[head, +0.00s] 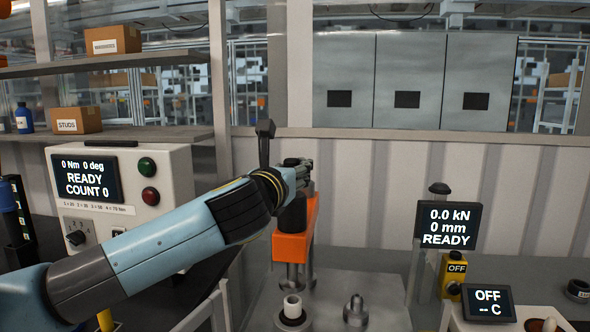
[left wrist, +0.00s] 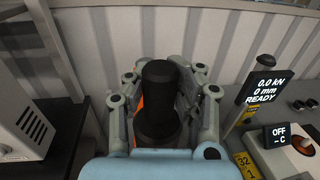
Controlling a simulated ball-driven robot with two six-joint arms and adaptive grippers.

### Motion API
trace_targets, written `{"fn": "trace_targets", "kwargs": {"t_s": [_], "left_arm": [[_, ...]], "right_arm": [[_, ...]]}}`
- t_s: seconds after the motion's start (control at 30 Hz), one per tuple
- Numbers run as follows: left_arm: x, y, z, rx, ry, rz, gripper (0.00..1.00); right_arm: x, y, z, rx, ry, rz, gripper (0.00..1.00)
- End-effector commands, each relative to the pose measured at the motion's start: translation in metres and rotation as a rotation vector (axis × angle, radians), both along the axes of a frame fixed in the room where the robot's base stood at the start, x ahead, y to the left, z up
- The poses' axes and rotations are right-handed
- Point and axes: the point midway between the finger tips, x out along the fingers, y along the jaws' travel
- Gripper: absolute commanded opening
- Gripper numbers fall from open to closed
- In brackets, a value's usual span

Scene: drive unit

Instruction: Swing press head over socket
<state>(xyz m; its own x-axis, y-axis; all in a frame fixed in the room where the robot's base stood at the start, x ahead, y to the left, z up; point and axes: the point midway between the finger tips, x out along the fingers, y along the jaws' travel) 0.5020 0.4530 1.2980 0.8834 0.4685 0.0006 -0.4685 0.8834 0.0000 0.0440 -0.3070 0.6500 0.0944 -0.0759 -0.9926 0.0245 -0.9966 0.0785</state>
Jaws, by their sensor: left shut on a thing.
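The press head (head: 293,246) is an orange block with silver cylinders under it, over the rear left of a grey plate. A black upright handle (left wrist: 158,95) on it shows in the left wrist view. My left gripper (head: 300,178) is shut around this handle, with fingers on both sides; they partly hide the orange body. In the head view, a dark ring holding a pale sleeve (head: 292,307) stands in front of the press head. A stepped metal piece (head: 355,310) stands to its right. I cannot tell which is the socket. My right gripper is not in view.
A press display (head: 448,226) reads 0.0 kN, 0 mm, READY. A yellow OFF switch box (head: 453,275) and a display reading OFF (head: 488,302) stand at right. A torque console (head: 125,190) stands behind my left arm. The wall is close behind the press.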

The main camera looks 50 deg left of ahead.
Motion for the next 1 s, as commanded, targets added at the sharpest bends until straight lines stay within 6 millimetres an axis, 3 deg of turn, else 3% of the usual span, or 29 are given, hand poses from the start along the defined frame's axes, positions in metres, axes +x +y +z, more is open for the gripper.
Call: {"fn": "trace_targets", "kwargs": {"t_s": [0.03, 0.2, 0.23, 0.47, 0.77, 1.0], "left_arm": [[-0.003, 0.001, -0.01, -0.016, 0.017, 0.008, 0.0], [-0.003, 0.001, -0.01, -0.015, 0.018, 0.008, 0.0], [-0.003, 0.001, -0.01, -0.015, 0.018, 0.008, 0.24], [-0.002, 0.001, -0.007, -0.008, 0.014, 0.006, 0.52], [-0.004, -0.001, -0.005, -0.003, 0.01, 0.003, 0.52], [-0.039, -0.019, -0.006, -0.006, 0.013, 0.001, 0.52]], "right_arm": [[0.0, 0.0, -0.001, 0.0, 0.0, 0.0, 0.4], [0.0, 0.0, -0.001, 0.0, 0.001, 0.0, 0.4], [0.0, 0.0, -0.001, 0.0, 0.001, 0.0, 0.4], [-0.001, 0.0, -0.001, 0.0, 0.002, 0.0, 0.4], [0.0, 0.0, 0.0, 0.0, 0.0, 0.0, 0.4], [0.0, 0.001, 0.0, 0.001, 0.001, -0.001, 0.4]]}}
